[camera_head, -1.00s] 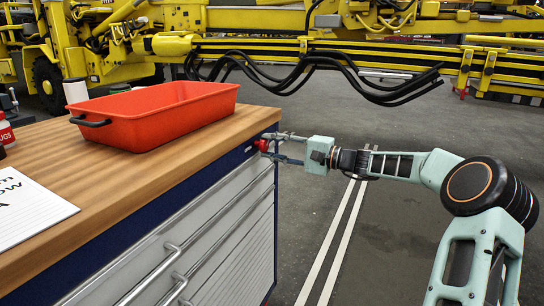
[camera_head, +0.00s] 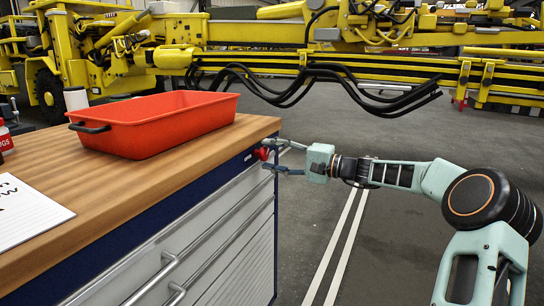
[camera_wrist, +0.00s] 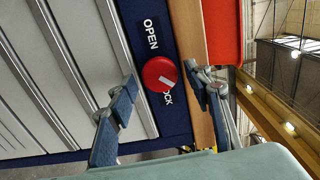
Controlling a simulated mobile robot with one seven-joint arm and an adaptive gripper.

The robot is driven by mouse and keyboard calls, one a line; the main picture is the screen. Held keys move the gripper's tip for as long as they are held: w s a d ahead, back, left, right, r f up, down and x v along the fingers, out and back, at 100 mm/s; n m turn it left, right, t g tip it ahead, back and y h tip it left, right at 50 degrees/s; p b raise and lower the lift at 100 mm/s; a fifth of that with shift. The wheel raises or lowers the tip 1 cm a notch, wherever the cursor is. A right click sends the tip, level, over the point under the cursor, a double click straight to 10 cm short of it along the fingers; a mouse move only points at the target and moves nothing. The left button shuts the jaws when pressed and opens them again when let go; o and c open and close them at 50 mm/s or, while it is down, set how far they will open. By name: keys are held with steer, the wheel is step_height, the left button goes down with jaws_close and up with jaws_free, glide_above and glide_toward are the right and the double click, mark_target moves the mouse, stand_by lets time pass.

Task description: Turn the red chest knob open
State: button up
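The red chest knob (camera_head: 262,153) sits on the blue front of the chest (camera_head: 226,177), near its right corner below the wooden top. In the wrist view the round red knob (camera_wrist: 160,74) carries a white line, and the label beside it reads OPEN on one side and partly hidden "OCK" on the other. The white line points toward the "OCK" side. My gripper (camera_head: 279,156) is at the knob from the right. In the wrist view my gripper (camera_wrist: 165,92) is open, one finger on each side of the knob, with gaps showing between the fingers and it.
A red tray (camera_head: 160,135) stands on the wooden worktop (camera_head: 110,180). A white cup (camera_head: 76,98), a red-labelled bottle (camera_head: 5,138) and a paper sheet (camera_head: 30,208) are also there. Yellow machinery (camera_head: 300,60) stands behind. The floor right of the chest is clear.

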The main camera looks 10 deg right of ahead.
steer(key=v, duration=1.2)
stand_by(0.3)
